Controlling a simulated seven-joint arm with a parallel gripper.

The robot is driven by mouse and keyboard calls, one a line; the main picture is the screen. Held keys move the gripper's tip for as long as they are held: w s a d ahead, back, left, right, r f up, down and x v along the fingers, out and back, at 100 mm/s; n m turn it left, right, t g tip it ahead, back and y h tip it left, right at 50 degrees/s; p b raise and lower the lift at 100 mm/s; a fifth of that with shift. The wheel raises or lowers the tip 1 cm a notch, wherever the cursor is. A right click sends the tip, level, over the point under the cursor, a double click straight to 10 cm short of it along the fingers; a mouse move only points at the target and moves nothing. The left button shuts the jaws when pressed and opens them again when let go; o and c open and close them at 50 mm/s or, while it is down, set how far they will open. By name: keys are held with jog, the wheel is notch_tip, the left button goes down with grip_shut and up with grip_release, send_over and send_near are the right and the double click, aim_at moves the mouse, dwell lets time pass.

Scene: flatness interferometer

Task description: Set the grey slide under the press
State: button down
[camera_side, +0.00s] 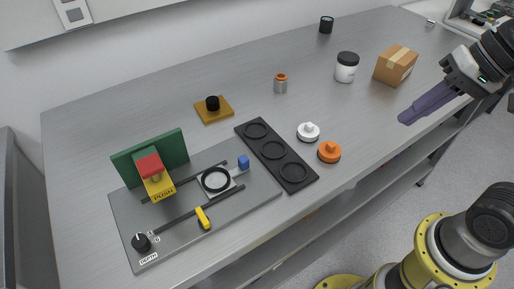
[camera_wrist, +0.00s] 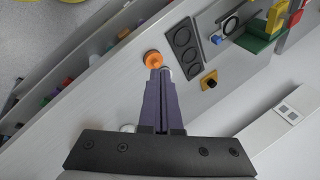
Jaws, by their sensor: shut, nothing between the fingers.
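The grey slide (camera_side: 203,190) is a small plate with a black ring on it and a blue knob (camera_side: 243,162) at its right. It sits on the grey base panel, to the right of the press and apart from it. The press has a green upright board (camera_side: 175,148), a red block (camera_side: 147,165) and a yellow part marked PUSH (camera_side: 159,187). In the wrist view the slide's blue knob (camera_wrist: 216,39) and the green board (camera_wrist: 256,42) show at the upper right. My gripper (camera_side: 403,120) is shut and empty, raised over the bench's right side, far from the slide.
A black three-hollow tray (camera_side: 272,150) lies right of the panel, with white (camera_side: 308,132) and orange (camera_side: 329,152) knobbed discs beside it. A yellow lever (camera_side: 203,217) and black dial (camera_side: 141,242) are on the panel. A jar (camera_side: 347,67) and carton (camera_side: 396,65) stand further back.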

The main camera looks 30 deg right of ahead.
jog(key=w+a+f+m+g+y, duration=0.1)
jog(key=w+a+m+y, duration=0.2)
jog(key=w, duration=0.4)
jog(key=w+a+m+g+y, duration=0.2)
jog(key=w+a+m, duration=0.25)
jog(key=w, duration=0.25)
jog(key=w+f+m+g+y, duration=0.1)
jog(key=w+f+m, duration=0.2)
jog(key=w+f, duration=0.2)
notch_tip(320, 180, down, 4)
jog(key=shift+w+d+r, duration=0.2)
jog(key=shift+w+d, duration=0.15)
jog(key=shift+w, duration=0.05)
jog(key=x, duration=1)
jog(key=shift+s+a+f, duration=0.15)
jog(key=shift+s, duration=0.05)
jog(key=shift+a, duration=1.85)
